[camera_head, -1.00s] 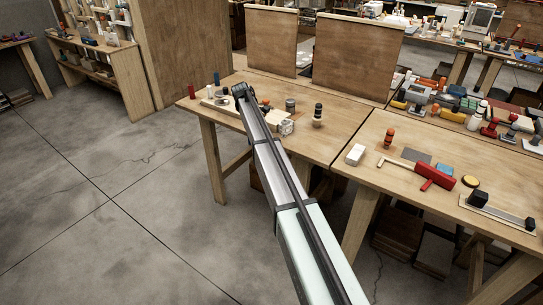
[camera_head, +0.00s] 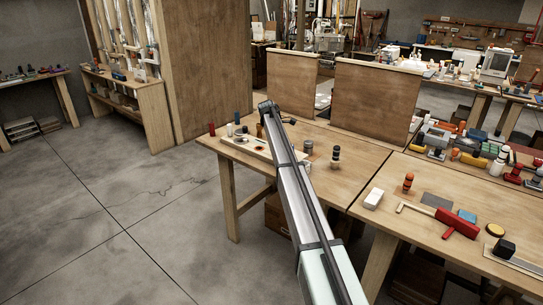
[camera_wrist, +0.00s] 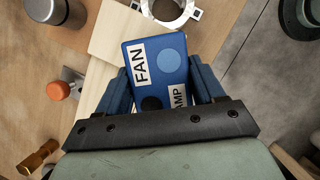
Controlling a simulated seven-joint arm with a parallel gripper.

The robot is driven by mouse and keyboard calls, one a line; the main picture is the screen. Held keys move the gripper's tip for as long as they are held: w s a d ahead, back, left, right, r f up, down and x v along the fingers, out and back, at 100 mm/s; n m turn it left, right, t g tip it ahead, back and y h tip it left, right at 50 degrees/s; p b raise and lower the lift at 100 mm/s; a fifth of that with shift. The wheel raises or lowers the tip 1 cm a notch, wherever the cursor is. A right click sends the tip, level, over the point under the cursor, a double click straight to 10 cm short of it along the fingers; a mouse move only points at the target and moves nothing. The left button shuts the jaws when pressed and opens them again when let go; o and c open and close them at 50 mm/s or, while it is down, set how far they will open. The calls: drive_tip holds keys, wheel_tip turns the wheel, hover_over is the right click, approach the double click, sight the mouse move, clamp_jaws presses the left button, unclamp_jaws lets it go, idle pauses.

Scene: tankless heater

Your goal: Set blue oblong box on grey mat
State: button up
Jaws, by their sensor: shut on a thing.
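The blue oblong box (camera_wrist: 155,68), with a FAN label, a second partly hidden label and round spots, sits between my gripper's blue fingers (camera_wrist: 162,88) in the wrist view. My gripper is shut on it, above or against a pale wooden board; I cannot tell whether they touch. In the head view my arm hides the gripper and box. A flat grey mat (camera_head: 437,201) lies on the right-hand table, well to the right of my arm.
Near the mat are a red mallet (camera_head: 455,222), a small blue block (camera_head: 466,215), a white block (camera_head: 373,198) and a red-orange turned piece (camera_head: 408,183). A metal ring bracket (camera_wrist: 172,10), a silver cylinder (camera_wrist: 50,8) and an orange knob (camera_wrist: 58,90) surround the held box.

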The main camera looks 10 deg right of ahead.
drive_tip(key=w+d+r, duration=0.2)
drive_tip(key=d, duration=0.7)
drive_tip(key=w+d+r, duration=0.1)
drive_tip(key=d+r, duration=0.1)
drive_tip(key=d, duration=0.7)
drive_tip(key=w+d+r, duration=0.2)
drive_tip(key=d+r, duration=0.1)
drive_tip(key=d, duration=0.6)
drive_tip(key=m+g+y, duration=0.4)
drive_tip(key=m+y, duration=0.1)
drive_tip(key=m, duration=1.1)
hover_over(437, 203)
wheel_tip(437, 203, down, 7)
drive_tip(key=shift+w+r, duration=0.1)
drive_tip(key=shift+f, duration=3.05)
drive_tip(key=shift+f, duration=0.45)
drive_tip(key=o, duration=1.4)
drive_tip(key=shift+c, duration=0.2)
